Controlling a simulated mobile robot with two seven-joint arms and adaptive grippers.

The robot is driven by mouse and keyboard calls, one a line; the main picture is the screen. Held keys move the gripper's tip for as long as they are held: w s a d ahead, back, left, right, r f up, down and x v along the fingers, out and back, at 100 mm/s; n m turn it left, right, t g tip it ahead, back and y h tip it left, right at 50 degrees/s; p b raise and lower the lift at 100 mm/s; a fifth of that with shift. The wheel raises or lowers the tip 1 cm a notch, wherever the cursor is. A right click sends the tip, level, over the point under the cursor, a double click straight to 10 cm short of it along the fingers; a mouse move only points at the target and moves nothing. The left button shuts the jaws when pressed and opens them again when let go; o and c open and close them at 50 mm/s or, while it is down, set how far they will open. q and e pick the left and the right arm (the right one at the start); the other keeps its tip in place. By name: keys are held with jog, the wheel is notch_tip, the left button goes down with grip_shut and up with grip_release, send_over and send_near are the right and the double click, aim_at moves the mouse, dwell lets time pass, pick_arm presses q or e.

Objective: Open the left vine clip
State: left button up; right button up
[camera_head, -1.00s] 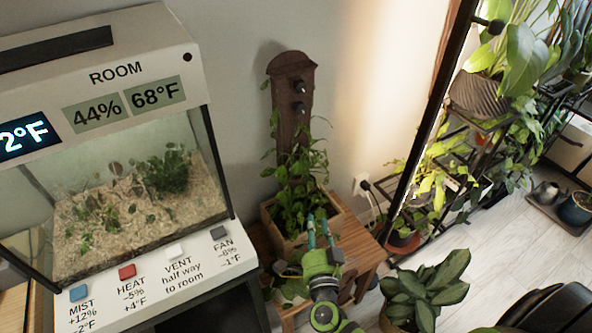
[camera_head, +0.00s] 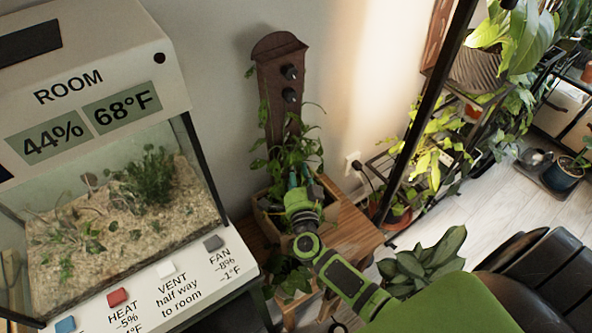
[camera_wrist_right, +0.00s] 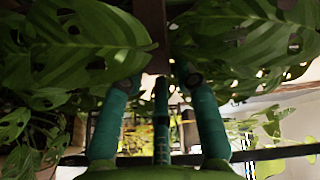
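A dark wooden board (camera_head: 276,60) with a rounded top stands upright against the wall. It carries two dark round knobs, an upper one (camera_head: 290,72) and a lower one (camera_head: 290,95); I cannot tell whether these are vine clips. Leafy vines (camera_head: 290,150) climb its lower part from a wooden planter box (camera_head: 268,217). My right gripper (camera_head: 299,174) is at the vines in front of the board, its teal fingers partly among leaves. In the right wrist view its fingers (camera_wrist_right: 160,80) are apart, near the board and large leaves. I cannot make out the left vine clip. My left gripper is not in view.
The planter stands on a small wooden table (camera_head: 350,235). A glass terrarium (camera_head: 110,200) with buttons along its front is at the left. A broad-leaved plant (camera_head: 425,262) and a black plant rack (camera_head: 435,120) are at the right. A wall outlet (camera_head: 352,162) is behind the table.

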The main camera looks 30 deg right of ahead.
grip_shut()
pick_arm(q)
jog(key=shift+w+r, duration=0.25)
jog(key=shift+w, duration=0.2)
pick_arm(e)
jog(key=shift+s+a+m+g+h, duration=0.15)
jog(key=shift+a+m+g+h, duration=0.1)
jog(key=shift+m+h, duration=0.25)
jog(key=shift+s+a+m+g+h, duration=0.15)
jog(key=shift+m+g+h, duration=0.15)
jog(key=shift+h, duration=0.4)
jog(key=shift+d, duration=0.1)
